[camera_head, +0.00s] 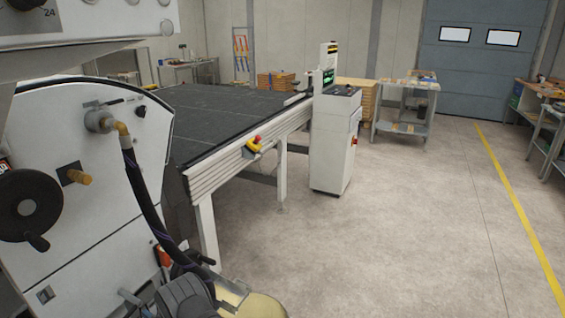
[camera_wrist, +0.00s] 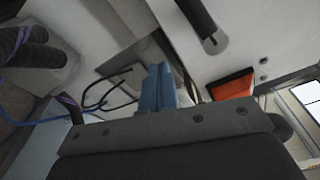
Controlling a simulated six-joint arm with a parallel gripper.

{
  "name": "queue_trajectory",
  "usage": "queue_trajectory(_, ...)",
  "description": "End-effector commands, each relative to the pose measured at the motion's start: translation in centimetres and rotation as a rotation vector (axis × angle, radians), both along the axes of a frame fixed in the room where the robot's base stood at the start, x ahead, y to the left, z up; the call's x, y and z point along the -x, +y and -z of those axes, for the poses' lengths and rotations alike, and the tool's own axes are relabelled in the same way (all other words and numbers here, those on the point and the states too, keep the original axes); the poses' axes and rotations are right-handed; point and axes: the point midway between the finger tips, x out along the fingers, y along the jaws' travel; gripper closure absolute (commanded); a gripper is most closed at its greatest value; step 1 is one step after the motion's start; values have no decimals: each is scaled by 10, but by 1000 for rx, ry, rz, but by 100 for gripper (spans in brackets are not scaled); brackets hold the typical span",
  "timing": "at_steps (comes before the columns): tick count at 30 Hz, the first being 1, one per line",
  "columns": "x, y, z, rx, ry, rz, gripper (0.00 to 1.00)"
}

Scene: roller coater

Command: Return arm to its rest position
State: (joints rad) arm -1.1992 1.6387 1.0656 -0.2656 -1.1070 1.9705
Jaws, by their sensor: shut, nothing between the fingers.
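My gripper (camera_wrist: 158,84) shows in the wrist view as two blue fingers close together beyond a dark bolted plate. The fingers are shut with nothing visible between them. They point toward pale machine panels, close to some thin black curved wires or hooks (camera_wrist: 108,92). In the head view I cannot make out the gripper. A dark grey rounded part at the bottom there may be part of my arm, but I cannot tell for sure.
The roller coater (camera_head: 95,165) fills the left, with a handwheel (camera_head: 28,207) and black hose (camera_head: 141,195). A dark-topped conveyor table (camera_head: 225,112) runs behind it. A control cabinet (camera_head: 334,140) stands mid-view. The floor (camera_head: 400,220) at right is clear. An orange-red part (camera_wrist: 231,86) is near the gripper.

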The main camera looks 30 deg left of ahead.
Motion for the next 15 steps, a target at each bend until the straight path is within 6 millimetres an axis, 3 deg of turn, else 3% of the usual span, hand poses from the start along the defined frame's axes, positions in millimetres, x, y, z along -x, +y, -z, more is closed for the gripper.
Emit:
queue_trajectory(10, -18, 0, -4, 0, -294, 1, 100)
queue_trajectory(15, -45, 5, -3, -1, -295, 3, 100)
